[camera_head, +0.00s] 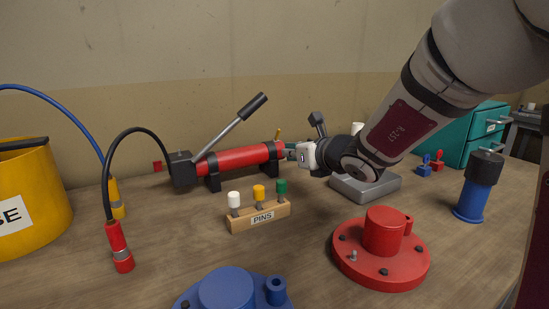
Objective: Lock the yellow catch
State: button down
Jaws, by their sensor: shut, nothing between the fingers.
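A small yellow piece (279,134), which may be the yellow catch, stands up at the right end of the red hand pump (238,158). It is too small to tell whether it is locked. My gripper (288,150) reaches in from the right, just right of and a little below the yellow piece. Its fingers are shut and empty. I cannot tell whether they touch the pump or the yellow piece. My gripper's body hides what lies behind it.
A wooden block (258,217) with white, yellow and green pins stands in front. A red flanged part (382,250), a blue flanged part (228,290), a grey block (366,189) and a blue cylinder (472,197) surround it. A yellow drum (48,190) and hoses are left.

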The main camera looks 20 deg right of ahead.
aim_at(275, 141)
jog(key=shift+w+a+r, duration=0.2)
jog(key=shift+w+r, duration=0.3)
jog(key=shift+w, duration=0.2)
jog(key=shift+w+a+r, duration=0.15)
jog(key=shift+w+r, duration=0.35)
jog(key=shift+w, duration=0.15)
